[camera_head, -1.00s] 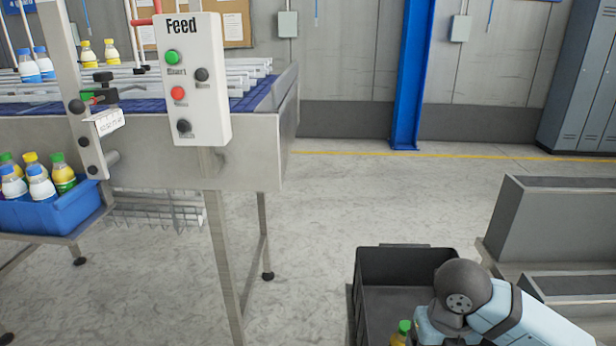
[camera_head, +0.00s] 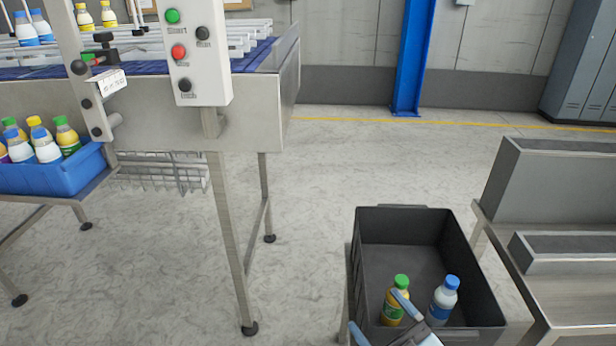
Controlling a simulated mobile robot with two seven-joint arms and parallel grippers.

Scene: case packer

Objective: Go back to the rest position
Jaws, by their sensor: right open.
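My right gripper (camera_head: 378,315) shows at the bottom edge, low over the near part of the black crate. Its two fingers are apart and nothing is between them. One fingertip overlaps the green-capped yellow bottle (camera_head: 392,311) in the picture; I cannot tell whether they touch. That bottle stands upright in the crate (camera_head: 478,262). A blue-capped white and blue bottle (camera_head: 444,297) stands upright to its right. My left gripper is not in view.
A feed conveyor with a button panel (camera_head: 199,65) stands at left, its metal legs reaching the floor. A blue bin (camera_head: 60,176) of several bottles sits beside it. Grey metal benches (camera_head: 560,185) stand right of the crate. The floor between conveyor and crate is clear.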

